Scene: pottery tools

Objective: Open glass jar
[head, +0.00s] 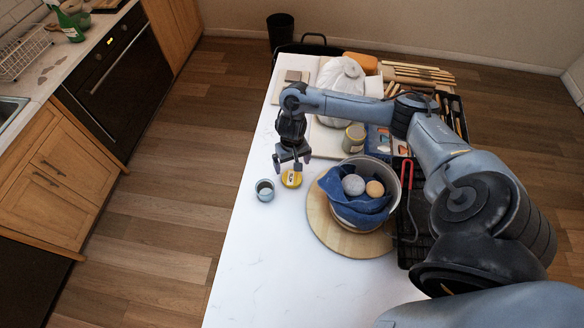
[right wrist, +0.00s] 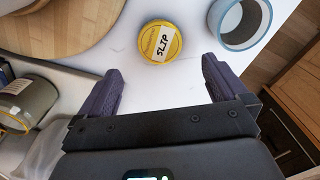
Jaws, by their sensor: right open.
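A small round yellow piece (head: 291,179) with a white label stands on the white table. In the right wrist view its label reads "SLIP" (right wrist: 160,42); I cannot tell if it is a lid or a low container. A glass-like jar (head: 354,138) with a pale label stands further back; it also shows, cut off, at the left of the right wrist view (right wrist: 25,100). My right gripper (head: 293,163) is open and empty, its fingers (right wrist: 160,85) spread either side of a gap, with the yellow piece ahead of them. My left gripper is out of view.
A blue-grey open cup (head: 264,190) stands left of the yellow piece; its rim shows in the wrist view (right wrist: 240,22). A bowl (head: 360,195) with blue cloth and two balls sits on a round wooden board (head: 317,215). The front of the table (head: 265,270) is clear.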

